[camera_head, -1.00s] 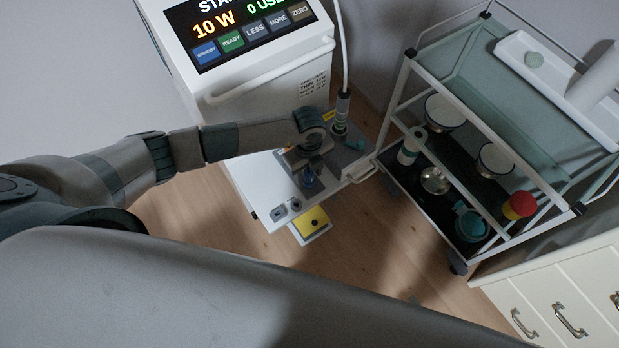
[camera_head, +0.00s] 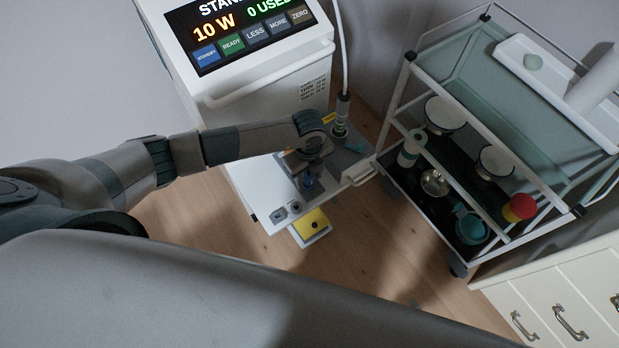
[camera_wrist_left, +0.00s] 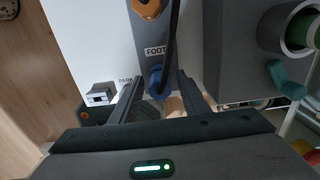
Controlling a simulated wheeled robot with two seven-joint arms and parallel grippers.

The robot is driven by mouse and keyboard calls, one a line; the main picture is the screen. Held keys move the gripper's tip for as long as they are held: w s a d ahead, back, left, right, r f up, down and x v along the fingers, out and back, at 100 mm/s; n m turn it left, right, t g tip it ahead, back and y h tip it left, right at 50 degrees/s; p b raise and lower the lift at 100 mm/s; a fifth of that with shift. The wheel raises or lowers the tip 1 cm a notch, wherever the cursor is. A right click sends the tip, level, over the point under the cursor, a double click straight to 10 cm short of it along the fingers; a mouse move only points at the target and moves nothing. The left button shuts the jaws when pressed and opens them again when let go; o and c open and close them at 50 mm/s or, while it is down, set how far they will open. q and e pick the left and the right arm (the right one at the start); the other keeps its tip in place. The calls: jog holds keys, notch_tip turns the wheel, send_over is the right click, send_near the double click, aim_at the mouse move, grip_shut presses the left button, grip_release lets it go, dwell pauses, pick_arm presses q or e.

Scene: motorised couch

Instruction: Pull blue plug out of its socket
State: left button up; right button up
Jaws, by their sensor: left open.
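The blue plug (camera_wrist_left: 157,83) sits in the grey panel below a "FOOT" label in the left wrist view, with a dark cable running from it. My left gripper (camera_wrist_left: 163,98) is open, with one finger on each side of the plug in the wrist view. I cannot tell whether the fingers touch it. The socket opening is hidden. My right gripper is not in view.
A green-ringed connector (camera_head: 340,130) with a teal lever stands beside the panel. A "PARK" socket (camera_wrist_left: 100,95) is left of the plug. A yellow pedal (camera_head: 313,224) lies below. The white console (camera_head: 270,95) rises behind; a glass-shelved trolley (camera_head: 400,100) stands right.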

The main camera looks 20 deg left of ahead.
aim_at(309, 175)
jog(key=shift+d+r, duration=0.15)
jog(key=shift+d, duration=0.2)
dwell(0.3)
pick_arm(q)
grip_shut()
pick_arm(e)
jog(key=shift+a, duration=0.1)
pick_arm(q)
jog(key=shift+r, duration=0.15)
